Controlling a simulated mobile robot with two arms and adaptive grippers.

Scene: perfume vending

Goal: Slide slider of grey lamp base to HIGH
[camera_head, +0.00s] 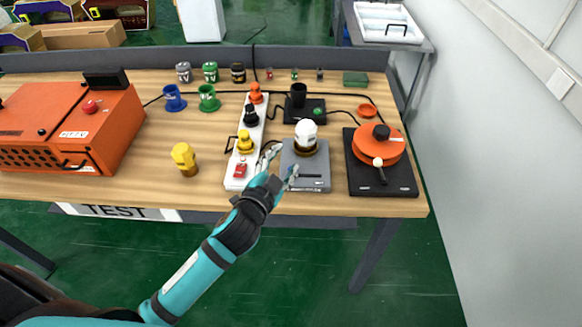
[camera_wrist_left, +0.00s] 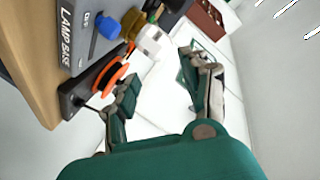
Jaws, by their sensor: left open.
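The grey lamp base (camera_head: 318,162) lies flat near the table's front edge, with a white-topped, brown-bottomed lamp (camera_head: 306,133) standing on its rear part. A dark slot (camera_head: 313,176) runs across its front; the slider's position is too small to read. My left gripper (camera_head: 281,162) is open and empty at the base's left front corner, with its fingers spread over or beside that edge. I cannot tell whether it touches. In the left wrist view, the base's side marked LAMP BASE (camera_wrist_left: 68,38) is at upper left, outside my open left gripper (camera_wrist_left: 160,72). My right gripper is not seen.
Left of the base is a white strip (camera_head: 233,183) with red, yellow, black and orange pieces. A black stand with an orange disc (camera_head: 378,147) is close on the right. A black pad (camera_head: 290,105) is behind. A yellow piece (camera_head: 184,158) and orange box (camera_head: 60,125) are further left.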

